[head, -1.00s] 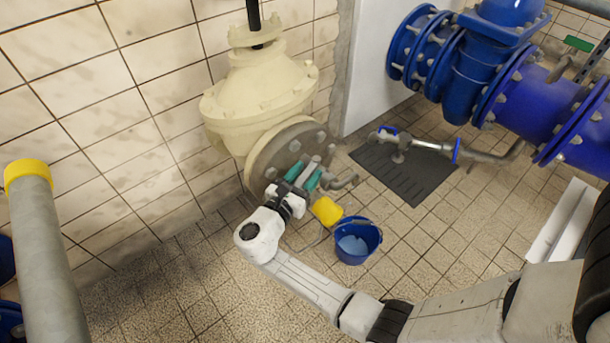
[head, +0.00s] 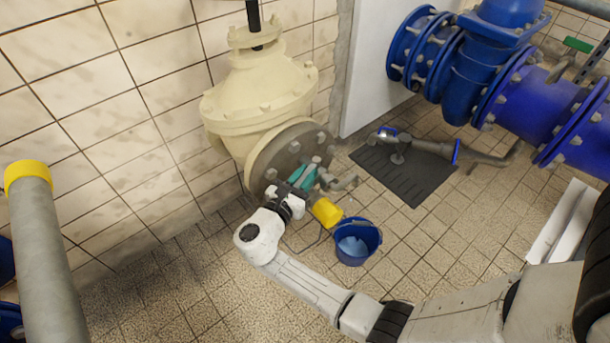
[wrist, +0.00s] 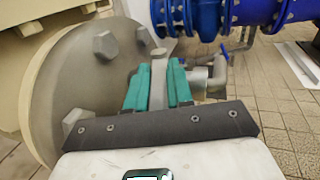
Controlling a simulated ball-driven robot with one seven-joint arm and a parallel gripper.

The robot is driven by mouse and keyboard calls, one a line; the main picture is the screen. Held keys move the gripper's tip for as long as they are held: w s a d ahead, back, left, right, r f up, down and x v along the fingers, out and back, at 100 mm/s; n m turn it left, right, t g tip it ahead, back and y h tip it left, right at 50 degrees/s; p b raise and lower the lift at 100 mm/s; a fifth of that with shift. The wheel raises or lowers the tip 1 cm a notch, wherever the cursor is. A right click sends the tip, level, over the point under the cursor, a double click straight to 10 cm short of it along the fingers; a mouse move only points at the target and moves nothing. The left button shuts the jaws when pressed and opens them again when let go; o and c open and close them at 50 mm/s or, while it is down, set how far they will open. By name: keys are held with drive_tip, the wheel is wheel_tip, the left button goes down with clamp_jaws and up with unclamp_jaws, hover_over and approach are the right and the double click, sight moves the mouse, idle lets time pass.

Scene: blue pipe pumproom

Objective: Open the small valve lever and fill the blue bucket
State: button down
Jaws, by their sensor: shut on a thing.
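The small valve lever (wrist: 158,78) is a grey bar in front of the round flange of the cream valve. My gripper (wrist: 158,88) has green fingers that are shut on the lever from both sides in the wrist view. In the head view my gripper (head: 306,174) is at the flange. A small bent grey outlet pipe (wrist: 212,78) shows right beside the fingers. The blue bucket (head: 357,245) stands on the floor below and right of the gripper. Something pale blue, perhaps water, shows inside it.
The cream valve (head: 258,90) stands by the tiled wall. A yellow object (head: 326,212) is between my gripper and the bucket. A black mat (head: 405,178) with a metal pipe assembly lies behind. Blue pipes (head: 530,110) fill the right. The floor right of the bucket is clear.

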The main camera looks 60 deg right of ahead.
drive_tip(key=shift+s+r+n+t+p, duration=0.25)
drive_tip(key=shift+t+p, duration=0.25)
drive_tip(key=shift+p, duration=0.35)
drive_tip(key=shift+s+f+n+t+p, duration=0.1)
drive_tip(key=shift+f+n+t+p, duration=0.15)
drive_tip(key=shift+n+t+p, duration=0.3)
drive_tip(key=c, duration=1)
unclamp_jaws()
drive_tip(key=shift+a, duration=0.1)
drive_tip(key=s+a+p, duration=0.2)
drive_tip(key=a, duration=0.8)
drive_tip(key=shift+a, duration=0.2)
